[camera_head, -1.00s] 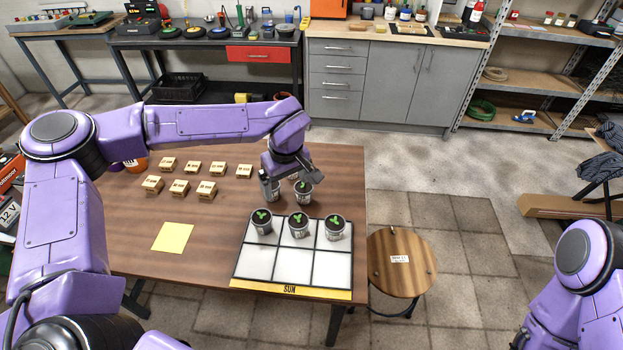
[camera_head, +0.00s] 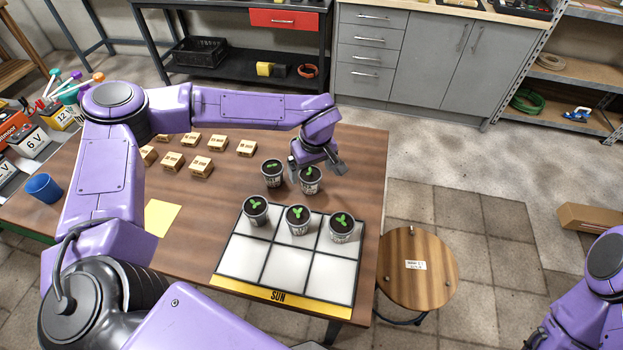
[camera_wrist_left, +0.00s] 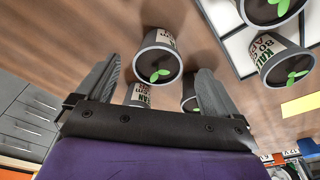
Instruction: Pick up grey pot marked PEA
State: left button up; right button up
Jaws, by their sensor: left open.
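Three similar pots (camera_head: 255,211) (camera_head: 298,220) (camera_head: 342,228) stand in the back row of the white tray marked SUN (camera_head: 284,264). My left gripper (camera_head: 317,168) is open and empty, close by the right loose pot. In the left wrist view a pot (camera_wrist_left: 158,60) shows just beyond the open fingers, and two more lie partly hidden behind the gripper. I cannot make out PEA on any label. My right gripper is out of view.
Several small wooden blocks (camera_head: 201,167) stand at the table's back left. A yellow sheet (camera_head: 161,217) lies left of the tray. A blue cup (camera_head: 43,188) is at far left. A round stool (camera_head: 411,268) stands right of the table.

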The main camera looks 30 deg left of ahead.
aim_at(310, 174)
pick_arm(q)
jog(key=f, duration=0.1)
jog(key=f+p, duration=0.1)
jog(key=f, duration=0.1)
jog(key=a+f, duration=0.1)
jog(key=shift+w+f+p, duration=0.35)
jog(key=shift+w, duration=0.05)
jog(key=shift+w+f, duration=0.1)
jog(key=shift+f, duration=0.4)
jog(key=shift+r, duration=0.1)
jog(key=c, duration=1.2)
